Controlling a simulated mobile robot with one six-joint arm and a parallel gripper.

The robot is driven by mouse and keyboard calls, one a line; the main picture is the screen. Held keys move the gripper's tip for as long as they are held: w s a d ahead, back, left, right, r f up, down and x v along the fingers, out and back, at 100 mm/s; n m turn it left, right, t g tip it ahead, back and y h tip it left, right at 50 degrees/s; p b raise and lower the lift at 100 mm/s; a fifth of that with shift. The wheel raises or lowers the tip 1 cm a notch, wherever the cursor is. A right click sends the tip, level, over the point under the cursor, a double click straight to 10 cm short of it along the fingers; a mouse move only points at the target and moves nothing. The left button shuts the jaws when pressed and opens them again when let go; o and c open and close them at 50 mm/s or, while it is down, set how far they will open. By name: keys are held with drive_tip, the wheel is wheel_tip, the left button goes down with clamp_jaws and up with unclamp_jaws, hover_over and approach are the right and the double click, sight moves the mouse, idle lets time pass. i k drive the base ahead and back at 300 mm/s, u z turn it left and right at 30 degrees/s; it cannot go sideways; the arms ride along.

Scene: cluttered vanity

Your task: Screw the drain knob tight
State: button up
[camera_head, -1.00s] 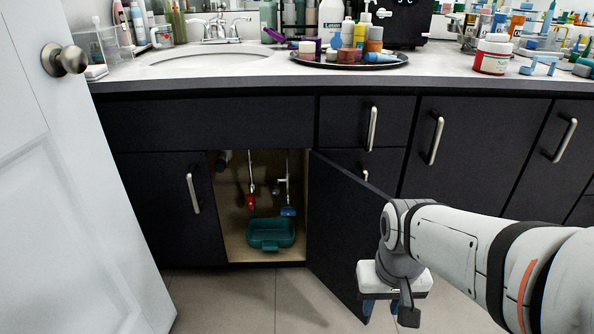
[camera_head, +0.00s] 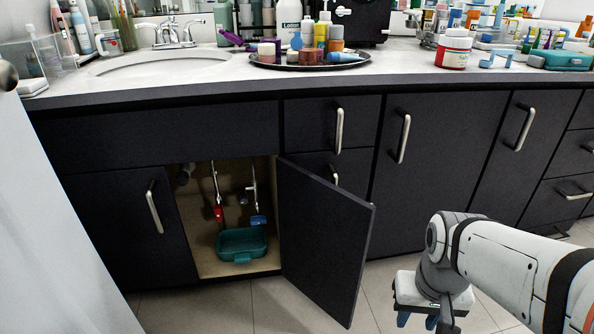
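Under the sink, the open cabinet (camera_head: 205,262) shows plumbing inside. A grey drain pipe part (camera_head: 185,174) shows at the upper left of the opening, small and in shadow. A red valve handle (camera_head: 218,213) and a blue valve handle (camera_head: 257,220) hang on thin supply lines. I cannot tell which part is the drain knob. My gripper (camera_head: 418,321) is low at the right, outside the cabinet and right of its open door. Its blue fingertips point down and stand apart with nothing visible between them.
The cabinet door (camera_head: 325,240) stands swung out between the opening and my gripper. A teal bin (camera_head: 242,244) sits on the cabinet floor below the valves. A white door (camera_head: 65,230) stands at the left. Tiled floor (camera_head: 225,308) is clear in front.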

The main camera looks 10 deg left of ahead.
sight(243, 199)
drive_tip(key=z, duration=0.05)
drive_tip(key=k, duration=1.4)
drive_tip(key=u, duration=0.65)
drive_tip(key=i, duration=1)
drive_tip(key=u, duration=0.05)
